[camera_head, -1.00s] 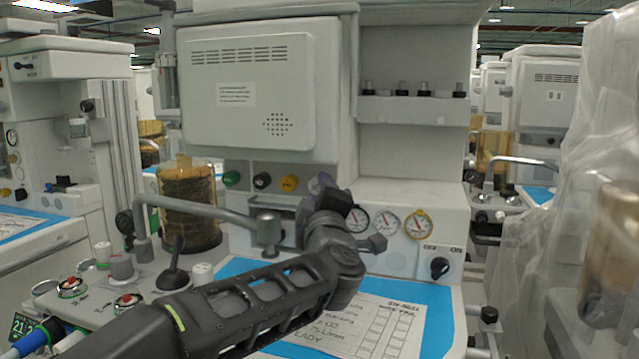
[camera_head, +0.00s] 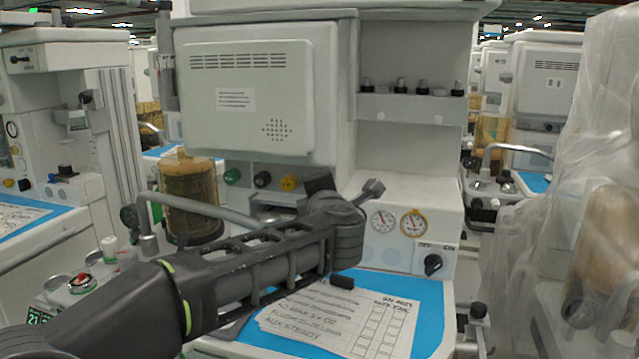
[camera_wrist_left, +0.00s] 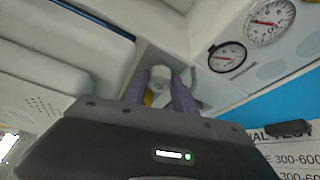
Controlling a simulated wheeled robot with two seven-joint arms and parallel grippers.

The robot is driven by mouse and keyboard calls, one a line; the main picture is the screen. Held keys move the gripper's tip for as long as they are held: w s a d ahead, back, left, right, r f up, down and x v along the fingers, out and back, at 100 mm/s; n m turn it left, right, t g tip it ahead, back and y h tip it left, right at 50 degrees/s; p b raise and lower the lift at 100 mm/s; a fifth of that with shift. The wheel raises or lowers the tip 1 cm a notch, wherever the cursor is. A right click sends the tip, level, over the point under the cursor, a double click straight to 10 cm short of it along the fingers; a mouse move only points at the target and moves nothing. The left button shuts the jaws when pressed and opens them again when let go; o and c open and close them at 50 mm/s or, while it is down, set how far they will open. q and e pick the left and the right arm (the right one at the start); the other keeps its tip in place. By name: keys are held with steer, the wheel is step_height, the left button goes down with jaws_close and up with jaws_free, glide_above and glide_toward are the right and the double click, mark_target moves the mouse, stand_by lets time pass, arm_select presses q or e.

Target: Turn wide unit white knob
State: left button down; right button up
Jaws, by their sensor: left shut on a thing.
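The wide unit (camera_head: 250,100) is a white anaesthesia machine with a row of knobs below its large box. Its green knob (camera_head: 231,177), black knob (camera_head: 262,180) and yellow knob (camera_head: 289,183) show in the head view. My left gripper (camera_wrist_left: 160,88) reaches the right end of this row, with its wrist hiding the white knob in the head view. In the left wrist view the white knob (camera_wrist_left: 161,72) lies between the two fingers, which are shut on it. A bit of yellow shows beside the left finger. My right gripper is not in view.
Round gauges (camera_head: 413,222) and a black ON/OFF switch (camera_head: 432,264) sit right of my wrist. A grey bar (camera_head: 200,206) runs behind my forearm, near an amber canister (camera_head: 188,195). Papers (camera_head: 345,315) lie on the blue worktop. Plastic sheeting (camera_head: 560,180) hangs at right.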

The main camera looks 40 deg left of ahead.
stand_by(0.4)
arm_select(q)
steer(key=c, duration=1.3)
jaws_free()
steer(key=shift+s+d, duration=0.1)
steer(key=v, duration=0.7)
steer(key=shift+s+d+p, duration=0.15)
steer(key=shift+s+p, duration=0.1)
steer(key=shift+p, duration=0.15)
